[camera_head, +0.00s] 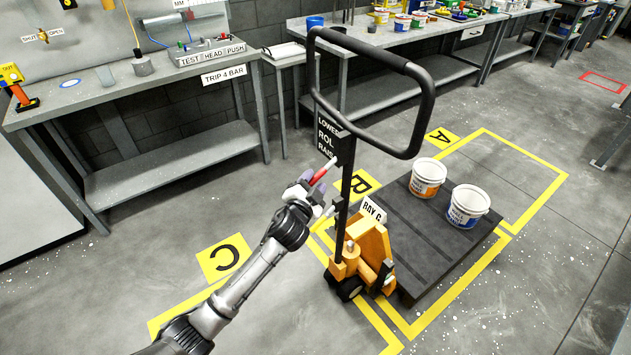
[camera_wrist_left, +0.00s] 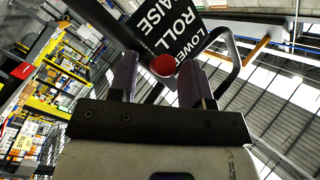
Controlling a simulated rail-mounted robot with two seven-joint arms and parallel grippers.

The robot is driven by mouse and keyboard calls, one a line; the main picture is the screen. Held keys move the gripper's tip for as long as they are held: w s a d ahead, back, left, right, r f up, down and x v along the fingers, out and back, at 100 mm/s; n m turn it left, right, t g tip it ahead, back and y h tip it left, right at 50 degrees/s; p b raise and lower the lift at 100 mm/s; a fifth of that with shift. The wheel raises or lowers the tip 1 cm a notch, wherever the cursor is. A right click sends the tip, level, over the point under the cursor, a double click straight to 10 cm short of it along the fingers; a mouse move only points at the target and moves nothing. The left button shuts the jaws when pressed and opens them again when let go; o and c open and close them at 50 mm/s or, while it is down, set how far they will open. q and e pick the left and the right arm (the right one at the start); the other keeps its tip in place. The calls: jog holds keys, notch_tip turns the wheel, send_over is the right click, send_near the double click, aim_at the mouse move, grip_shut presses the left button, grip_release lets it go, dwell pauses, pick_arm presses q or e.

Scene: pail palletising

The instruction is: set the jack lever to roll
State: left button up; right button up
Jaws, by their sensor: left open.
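The yellow pallet jack (camera_head: 364,245) stands on the floor with its black loop handle (camera_head: 424,85) upright. A black plate (camera_head: 325,139) on its shaft reads LOWER, ROLL, RAISE; it shows upside down in the left wrist view (camera_wrist_left: 178,28). The jack lever (camera_head: 322,172) has a red grip and sticks out near the RAISE line; its exact setting is hard to tell. My left gripper (camera_head: 312,186) is at the lever's end, open. In the left wrist view the red knob (camera_wrist_left: 163,65) lies between the two fingertips (camera_wrist_left: 158,75), with gaps on both sides. My right gripper is out of view.
A dark pallet (camera_head: 410,225) behind the jack carries an orange-labelled pail (camera_head: 428,177) and a blue-labelled pail (camera_head: 467,205). A BAY C sign (camera_head: 373,210) is on the jack. A workbench (camera_head: 130,82) stands at left. Floor around yellow mark C (camera_head: 223,258) is clear.

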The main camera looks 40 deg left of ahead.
pick_arm(q)
jog(key=shift+x, duration=1)
grip_shut()
